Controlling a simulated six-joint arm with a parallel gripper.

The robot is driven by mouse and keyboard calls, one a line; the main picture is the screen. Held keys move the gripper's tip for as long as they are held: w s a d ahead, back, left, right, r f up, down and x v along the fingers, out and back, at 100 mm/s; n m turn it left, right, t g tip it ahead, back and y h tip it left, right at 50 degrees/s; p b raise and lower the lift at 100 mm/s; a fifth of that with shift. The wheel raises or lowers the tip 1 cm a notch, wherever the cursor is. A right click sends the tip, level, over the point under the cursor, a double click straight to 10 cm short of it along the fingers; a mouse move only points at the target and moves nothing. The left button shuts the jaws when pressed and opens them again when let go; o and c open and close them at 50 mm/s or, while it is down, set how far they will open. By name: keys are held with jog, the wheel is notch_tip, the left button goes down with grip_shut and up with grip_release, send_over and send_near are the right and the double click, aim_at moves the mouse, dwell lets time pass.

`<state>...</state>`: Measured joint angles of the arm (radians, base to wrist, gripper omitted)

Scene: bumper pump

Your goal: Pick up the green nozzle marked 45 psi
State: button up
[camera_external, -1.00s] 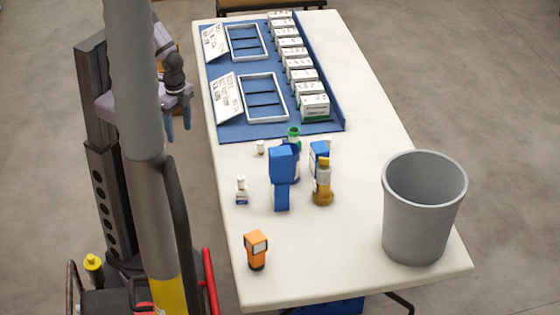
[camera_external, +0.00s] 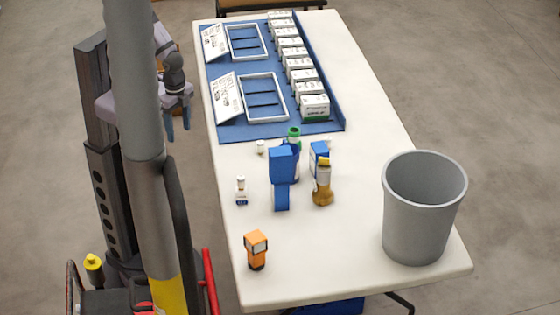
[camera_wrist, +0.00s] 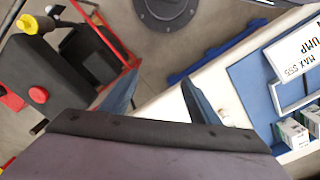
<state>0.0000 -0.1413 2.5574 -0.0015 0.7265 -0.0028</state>
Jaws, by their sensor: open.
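My gripper (camera_external: 178,126) is open and empty, beside the left edge of the table near its far half. In the wrist view its two blue fingers (camera_wrist: 158,100) are apart, with the floor and table edge beyond them. I cannot make out a nozzle marked 45 psi in either view. A row of white labelled boxes (camera_external: 300,75) stands along the right side of the blue tray (camera_external: 245,127); the nearest box (camera_external: 315,104) has a green strip at its base. Boxes with green parts (camera_wrist: 292,132) also show in the wrist view, too small to read.
Two white frames (camera_external: 263,97) and white signs (camera_external: 226,98) are on the blue tray. An orange device (camera_external: 256,248) stands near the front left, a grey bin (camera_external: 420,215) at the right.

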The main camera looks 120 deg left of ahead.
aim_at(294, 135)
notch_tip(294, 135, up, 4)
jog(key=w+a+r+n+t+y+b, duration=0.15)
jog(key=w+a+t+b, duration=0.35)
jog(key=a, duration=0.5)
jog(key=w+a+f+n+t+y+b, duration=0.1)
jog(key=w+a+t+y+b, duration=0.2)
jog(key=w+a, duration=0.6)
jog(key=w+a+r+n+t+y+b, duration=0.1)
jog(key=w+a+t+b, duration=0.35)
jog(key=a, duration=0.75)
jog(key=f+h+b, duration=0.1)
jog(key=f, duration=0.4)
jog(key=s+f+m+t+b, duration=0.1)
jog(key=f, duration=0.5)
jog(key=a+f+t+h+b, duration=0.1)
jog(key=f, duration=0.4)
jog(key=shift+s+f+h, duration=0.25)
jog(key=shift+h, duration=0.1)
jog(key=shift+d+x, duration=0.2)
jog(key=shift+x, duration=3.45)
